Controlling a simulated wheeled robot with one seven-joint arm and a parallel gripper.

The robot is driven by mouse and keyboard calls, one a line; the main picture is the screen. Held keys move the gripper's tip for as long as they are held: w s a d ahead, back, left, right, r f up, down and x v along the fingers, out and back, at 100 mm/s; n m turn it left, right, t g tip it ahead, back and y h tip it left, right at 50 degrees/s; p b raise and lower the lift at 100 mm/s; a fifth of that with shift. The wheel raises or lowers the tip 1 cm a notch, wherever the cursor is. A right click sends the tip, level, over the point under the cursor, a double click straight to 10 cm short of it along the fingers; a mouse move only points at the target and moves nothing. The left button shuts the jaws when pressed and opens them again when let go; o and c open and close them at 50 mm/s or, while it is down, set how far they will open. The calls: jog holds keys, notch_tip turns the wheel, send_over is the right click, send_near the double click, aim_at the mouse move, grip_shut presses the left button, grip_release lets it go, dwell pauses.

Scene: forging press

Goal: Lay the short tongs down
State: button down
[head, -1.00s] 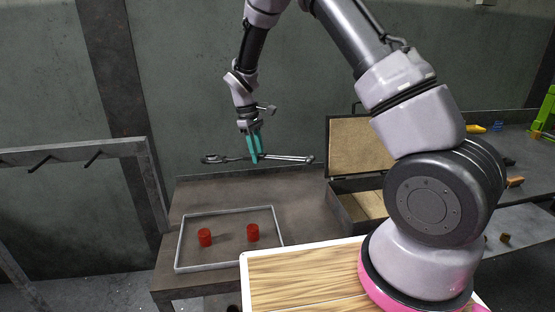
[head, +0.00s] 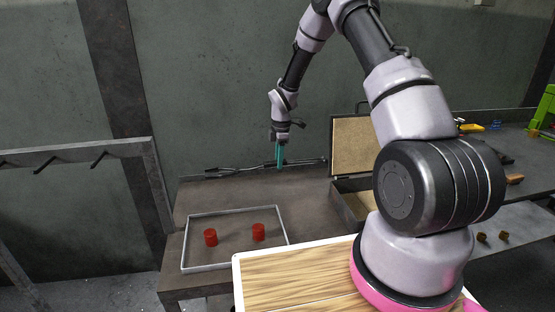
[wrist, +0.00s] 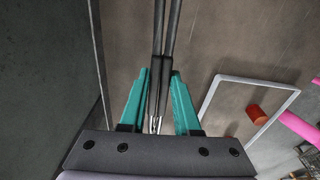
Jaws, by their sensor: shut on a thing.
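The short tongs (head: 235,170) are a long, thin, dark metal tool, lying roughly level from left to right along the back edge of the dark table (head: 310,212). My gripper (head: 280,166) points down with its teal fingers shut on the middle of the tongs. In the wrist view the two tong bars (wrist: 167,45) run between the teal fingers (wrist: 161,80). I cannot tell whether the tongs touch the table top or are slightly above it.
A grey-framed tray outline (head: 187,240) with two red cylinders (head: 210,237) (head: 258,232) is at the table's front left. An open case (head: 356,146) stands right of the tongs. A wall is close behind. The table between tongs and frame is clear.

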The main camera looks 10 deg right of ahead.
aim_at(278, 188)
jog(key=shift+f, duration=4.4)
jog(key=c, duration=1)
grip_release()
jog(key=shift+o, duration=0.4)
jog(key=shift+o, duration=0.4)
